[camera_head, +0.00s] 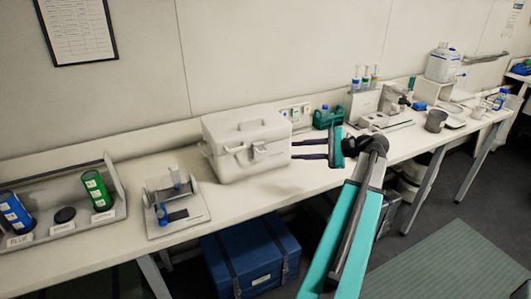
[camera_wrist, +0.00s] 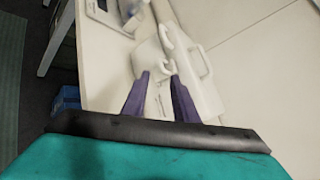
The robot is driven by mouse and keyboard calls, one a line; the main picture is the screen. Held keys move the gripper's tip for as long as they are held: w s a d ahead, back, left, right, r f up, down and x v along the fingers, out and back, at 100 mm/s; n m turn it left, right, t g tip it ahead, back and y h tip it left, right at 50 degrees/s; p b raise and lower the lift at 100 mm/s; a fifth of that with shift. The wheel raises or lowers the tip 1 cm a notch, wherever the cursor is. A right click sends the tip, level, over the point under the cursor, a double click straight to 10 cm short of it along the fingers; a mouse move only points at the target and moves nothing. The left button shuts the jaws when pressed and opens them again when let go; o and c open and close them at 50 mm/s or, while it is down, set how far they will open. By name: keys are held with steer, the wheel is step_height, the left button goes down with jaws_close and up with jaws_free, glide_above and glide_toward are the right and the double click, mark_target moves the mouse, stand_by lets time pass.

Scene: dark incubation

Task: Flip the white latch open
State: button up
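The white box (camera_head: 225,166) stands closed on the bench, with a carry handle on its lid. A white latch (camera_head: 259,150) sits on its front face near the lid seam, beside a bracket-like fitting. My gripper (camera_head: 294,150) is to the right of the box, its two dark fingers pointing left at it. In the wrist view the purple fingers (camera_wrist: 160,75) are apart with nothing held between them. The white box (camera_wrist: 210,95) lies just beyond the fingertips there. I cannot tell whether a fingertip touches the latch; the latch looks closed.
A small clear rack (camera_head: 178,205) stands left of the box, and a tray with blue and green bottles (camera_head: 60,230) further left. A green carrier (camera_head: 328,118) stands behind my gripper. A blue chest (camera_head: 250,260) is under the bench.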

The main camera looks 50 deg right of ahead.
mark_target(262, 152)
steer(key=shift+w, duration=0.1)
steer(key=p+x, duration=0.4)
steer(key=x, duration=0.9)
steer(key=shift+w+f, duration=0.1)
steer(key=shift+w, duration=0.15)
jaws_close()
steer(key=shift+s+a, duration=0.1)
